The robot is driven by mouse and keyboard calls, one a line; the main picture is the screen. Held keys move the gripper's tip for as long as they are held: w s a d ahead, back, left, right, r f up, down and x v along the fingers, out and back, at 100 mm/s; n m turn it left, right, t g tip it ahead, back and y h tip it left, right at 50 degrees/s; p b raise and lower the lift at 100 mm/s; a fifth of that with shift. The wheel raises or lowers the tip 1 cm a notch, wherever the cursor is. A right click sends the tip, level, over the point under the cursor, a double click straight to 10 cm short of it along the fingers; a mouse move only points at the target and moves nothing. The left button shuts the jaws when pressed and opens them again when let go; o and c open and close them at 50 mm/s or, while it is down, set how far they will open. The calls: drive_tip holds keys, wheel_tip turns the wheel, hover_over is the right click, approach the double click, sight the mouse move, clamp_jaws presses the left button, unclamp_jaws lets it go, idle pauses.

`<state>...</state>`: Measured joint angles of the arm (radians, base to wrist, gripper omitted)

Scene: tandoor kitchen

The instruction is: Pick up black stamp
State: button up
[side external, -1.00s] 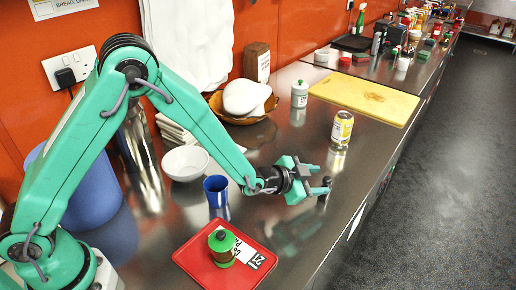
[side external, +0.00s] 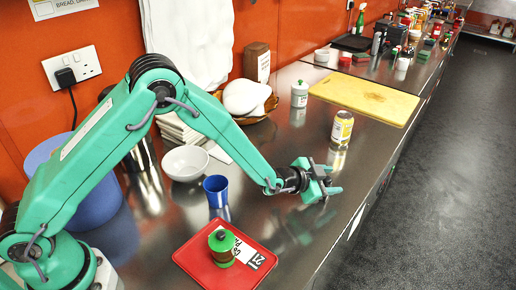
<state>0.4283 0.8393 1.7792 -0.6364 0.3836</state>
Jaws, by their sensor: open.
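My gripper (side external: 330,180) is open, low over the steel counter near its front edge, with its fingers pointing right. The black stamp cannot be made out clearly now. A dark patch shows between the fingers, where a small black upright object stood just ahead of them earlier. The gripper hides most of that spot, and I cannot tell whether the fingers touch anything.
A blue cup (side external: 216,190) and white bowl (side external: 184,163) are to the left. A red tray (side external: 197,262) bears a green-and-brown object (side external: 222,246). A yellow cutting board (side external: 365,97) lies farther back. The counter edge is close on the right.

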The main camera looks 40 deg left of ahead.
drive_tip(key=shift+w+d+f, duration=0.25)
drive_tip(key=shift+w+f, duration=0.05)
drive_tip(key=shift+w, duration=0.3)
clamp_jaws()
